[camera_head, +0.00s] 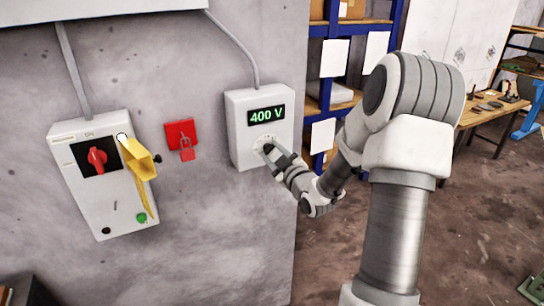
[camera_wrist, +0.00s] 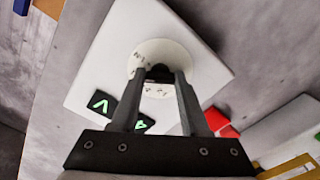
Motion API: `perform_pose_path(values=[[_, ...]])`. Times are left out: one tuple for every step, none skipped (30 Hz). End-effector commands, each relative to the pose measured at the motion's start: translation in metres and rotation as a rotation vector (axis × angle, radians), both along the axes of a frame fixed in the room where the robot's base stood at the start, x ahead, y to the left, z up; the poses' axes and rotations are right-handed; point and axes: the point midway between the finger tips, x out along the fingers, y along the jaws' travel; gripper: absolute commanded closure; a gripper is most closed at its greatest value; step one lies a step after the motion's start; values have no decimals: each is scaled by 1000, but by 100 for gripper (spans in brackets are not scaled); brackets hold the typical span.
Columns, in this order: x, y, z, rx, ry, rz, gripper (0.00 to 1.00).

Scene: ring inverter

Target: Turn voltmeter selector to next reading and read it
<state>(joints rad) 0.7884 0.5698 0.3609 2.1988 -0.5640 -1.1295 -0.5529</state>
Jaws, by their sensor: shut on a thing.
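The voltmeter (camera_head: 240,139) is a white box on the grey wall, and its green display (camera_head: 267,116) reads 400 V. Below the display is the round pale dial of the selector, which also shows in the wrist view (camera_wrist: 160,53) with a dark knob (camera_wrist: 159,73) at its middle. My gripper (camera_head: 268,149) is at the dial, its two fingers shut on the knob. In the wrist view my gripper (camera_wrist: 160,82) covers part of the display and of the dial's markings. The exact knob position cannot be told.
Further left is a grey switch box (camera_head: 85,190) with a red rotary switch (camera_head: 97,156) and a yellow part (camera_head: 139,157). Blue shelving (camera_head: 393,30) and a workbench (camera_head: 483,113) stand at right.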

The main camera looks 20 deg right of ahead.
Motion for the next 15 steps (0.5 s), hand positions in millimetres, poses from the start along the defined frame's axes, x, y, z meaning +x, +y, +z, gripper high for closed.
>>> perform_pose_path(values=[[0, 0, -3, 35, 1, -1, 100], [0, 0, -3, 61, 2, -1, 100], [0, 0, -3, 95, 3, -1, 100], [0, 0, -3, 121, 3, 0, 100], [0, 0, -3, 148, 4, 0, 100], [0, 0, -3, 183, 5, 0, 100], [0, 0, -3, 209, 6, 0, 100], [0, 0, -2, 234, 7, 0, 100], [0, 0, -2, 268, 8, 0, 100], [0, 0, -2, 292, 9, -1, 100], [0, 0, -2, 317, 11, 0, 100], [0, 0, -2, 348, 12, 0, 100], [0, 0, -2, 371, 13, -1, 100], [0, 0, -2, 393, 14, -1, 100], [0, 0, -2, 421, 15, -1, 100]])
